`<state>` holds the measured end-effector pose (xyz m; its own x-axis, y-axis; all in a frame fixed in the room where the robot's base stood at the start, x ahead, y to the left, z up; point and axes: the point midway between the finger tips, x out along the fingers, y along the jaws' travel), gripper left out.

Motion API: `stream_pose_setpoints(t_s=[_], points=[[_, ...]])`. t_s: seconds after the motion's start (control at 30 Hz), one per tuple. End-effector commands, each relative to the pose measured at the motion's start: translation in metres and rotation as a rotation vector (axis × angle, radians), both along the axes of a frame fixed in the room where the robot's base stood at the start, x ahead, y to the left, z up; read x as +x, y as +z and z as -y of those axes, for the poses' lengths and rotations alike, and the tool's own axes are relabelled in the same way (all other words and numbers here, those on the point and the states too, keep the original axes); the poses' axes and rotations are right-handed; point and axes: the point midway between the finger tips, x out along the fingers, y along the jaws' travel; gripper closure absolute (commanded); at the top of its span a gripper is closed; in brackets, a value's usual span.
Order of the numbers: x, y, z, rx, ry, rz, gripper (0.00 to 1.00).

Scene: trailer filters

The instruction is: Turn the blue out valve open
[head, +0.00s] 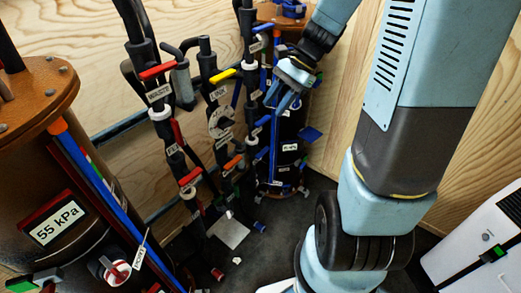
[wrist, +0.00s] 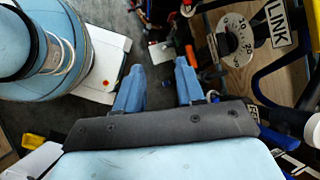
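My gripper (head: 279,98) is high in front of the back filter tank (head: 297,122), pointing down and left. In the wrist view its two blue fingers (wrist: 157,76) are apart with nothing between them. No label reading OUT is legible, so I cannot tell which blue part is the out valve. Blue parts near the back tank are a flat blue piece (head: 311,133) on its right side and a blue fitting (head: 291,7) on its top. My gripper and arm hide part of this tank and its nearby pipes.
A front tank (head: 40,160) with a 55 kPa display stands at left. Black pipes with a red WASTE handle (head: 157,71) and a yellow LINK handle (head: 222,76) stand between the tanks. A round dial (wrist: 236,40) is right of my fingers. A white cabinet (head: 485,240) stands at right.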

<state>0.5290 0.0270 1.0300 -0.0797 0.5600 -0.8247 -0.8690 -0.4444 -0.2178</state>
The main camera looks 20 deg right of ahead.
Motion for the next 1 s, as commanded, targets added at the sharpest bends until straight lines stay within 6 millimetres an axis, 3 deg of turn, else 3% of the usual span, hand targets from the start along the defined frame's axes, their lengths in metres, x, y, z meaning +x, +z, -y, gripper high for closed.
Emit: stream_pose_setpoints(t_s=[0.47, 1.0], points=[[0.063, -0.091, 0.015, 0.347, -0.469, -0.432, 0.62], [0.116, -0.211, 0.053, 0.766, -0.983, -0.922, 0.62]])
